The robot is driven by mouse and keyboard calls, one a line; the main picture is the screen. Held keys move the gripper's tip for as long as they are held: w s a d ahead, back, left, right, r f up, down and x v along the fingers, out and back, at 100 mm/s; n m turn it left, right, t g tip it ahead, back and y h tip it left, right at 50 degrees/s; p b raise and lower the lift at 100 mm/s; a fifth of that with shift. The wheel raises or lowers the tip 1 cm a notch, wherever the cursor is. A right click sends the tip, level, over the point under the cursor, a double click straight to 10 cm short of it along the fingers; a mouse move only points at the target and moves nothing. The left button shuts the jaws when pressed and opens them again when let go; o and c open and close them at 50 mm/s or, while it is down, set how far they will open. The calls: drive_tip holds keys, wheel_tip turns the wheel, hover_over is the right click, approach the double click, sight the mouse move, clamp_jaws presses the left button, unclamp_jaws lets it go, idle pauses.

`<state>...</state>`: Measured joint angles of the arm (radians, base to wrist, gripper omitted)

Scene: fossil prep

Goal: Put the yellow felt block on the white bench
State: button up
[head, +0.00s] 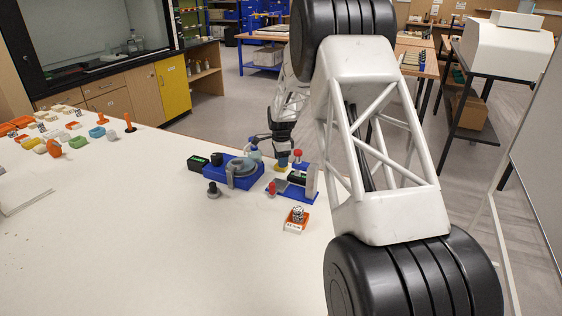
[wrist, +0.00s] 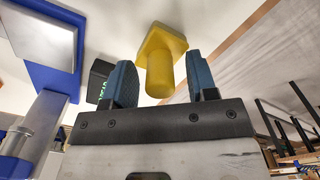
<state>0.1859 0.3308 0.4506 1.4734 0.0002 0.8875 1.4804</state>
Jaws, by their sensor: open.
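The yellow felt block (wrist: 163,58) has a flat square base and a round stem that points toward my gripper. In the wrist view the stem is between the two blue-grey fingers of my gripper (wrist: 161,78), with gaps on both sides. My gripper is open. In the head view the block (head: 281,168) is a small yellow patch below my gripper (head: 282,155), partly hidden. The white bench (head: 150,230) spreads across the left and front. Behind the block the wrist view shows a white surface; whether the base touches it is unclear.
A blue-based device (head: 235,172) stands left of my gripper, and a blue stand with a red knob (head: 298,187) is close on the right. A small orange tray (head: 296,220) sits in front. Colourful pieces (head: 75,142) lie far left. The bench's left front is mostly clear.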

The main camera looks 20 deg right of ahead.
wheel_tip(320, 180, up, 11)
drive_tip(key=shift+r, duration=0.2)
idle(0.4)
drive_tip(key=shift+s+r, duration=0.1)
idle(0.6)
drive_tip(key=s+a+r+n, duration=0.3)
drive_tip(key=s+a+r, duration=0.15)
drive_tip(key=s, duration=0.45)
drive_tip(key=s+a+r+n+t, duration=0.1)
drive_tip(key=s+a+r+n, duration=0.3)
drive_tip(key=s, duration=0.6)
drive_tip(key=s+a+r+n, duration=0.2)
drive_tip(key=s+r, duration=0.4)
drive_tip(key=s, duration=0.3)
drive_tip(key=s+a+f+n, duration=0.1)
drive_tip(key=s+a+n, duration=0.1)
drive_tip(key=s, duration=0.8)
drive_tip(key=s+a+f+n+t, duration=0.1)
drive_tip(key=s+n, duration=0.3)
drive_tip(key=s, duration=0.6)
drive_tip(key=s+a+f+n, duration=0.1)
drive_tip(key=s+a+n, duration=0.1)
drive_tip(key=s, duration=0.8)
drive_tip(key=shift+s+a+f+n+t, duration=0.25)
drive_tip(key=shift+a+f+n+t, duration=0.1)
drive_tip(key=shift+n, duration=0.55)
